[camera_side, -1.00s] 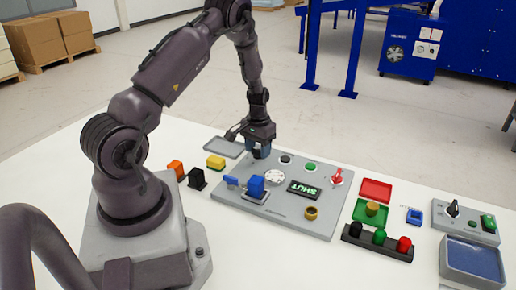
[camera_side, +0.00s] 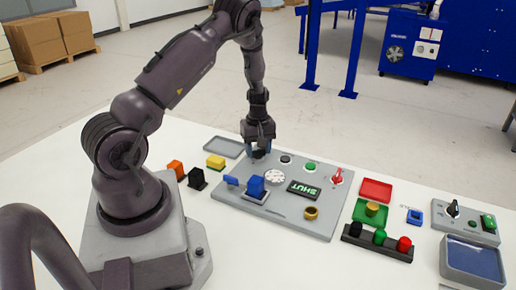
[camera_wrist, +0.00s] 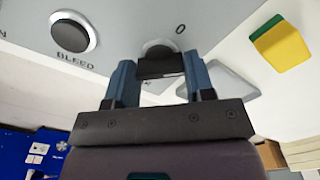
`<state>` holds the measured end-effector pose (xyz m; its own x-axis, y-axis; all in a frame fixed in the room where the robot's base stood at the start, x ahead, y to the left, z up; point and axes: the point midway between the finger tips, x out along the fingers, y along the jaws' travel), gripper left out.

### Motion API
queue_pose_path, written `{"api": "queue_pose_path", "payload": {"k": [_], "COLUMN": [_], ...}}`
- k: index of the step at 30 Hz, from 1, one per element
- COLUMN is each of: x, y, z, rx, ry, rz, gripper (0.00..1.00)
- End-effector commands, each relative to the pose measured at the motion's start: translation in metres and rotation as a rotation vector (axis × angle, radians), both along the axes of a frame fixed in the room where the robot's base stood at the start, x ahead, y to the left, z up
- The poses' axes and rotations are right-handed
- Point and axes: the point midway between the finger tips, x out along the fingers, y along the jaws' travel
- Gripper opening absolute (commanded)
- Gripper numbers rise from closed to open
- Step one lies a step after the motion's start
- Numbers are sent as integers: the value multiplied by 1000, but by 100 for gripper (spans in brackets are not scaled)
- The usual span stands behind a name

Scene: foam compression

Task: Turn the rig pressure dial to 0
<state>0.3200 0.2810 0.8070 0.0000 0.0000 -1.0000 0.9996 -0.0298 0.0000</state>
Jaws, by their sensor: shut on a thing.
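The pressure dial (camera_wrist: 157,46) is a grey round base with a dark grip bar, at the far left corner of the panel. In the side view my gripper (camera_side: 258,152) covers most of the dial. Which way the dial's pointer faces cannot be made out.
A black button (camera_wrist: 74,32) labelled BLEED sits beside the dial. A yellow-green block (camera_side: 215,162) and grey tray (camera_side: 223,147) are nearby.

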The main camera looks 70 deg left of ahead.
Motion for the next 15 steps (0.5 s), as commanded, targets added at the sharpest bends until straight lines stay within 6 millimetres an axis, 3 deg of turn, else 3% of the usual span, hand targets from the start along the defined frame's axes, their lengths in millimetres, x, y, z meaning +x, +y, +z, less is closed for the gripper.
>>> {"api": "queue_pose_path", "payload": {"k": [15], "x": [0], "y": [0], "z": [1], "rx": [-1], "ry": [0], "rz": [481], "gripper": [25]}}
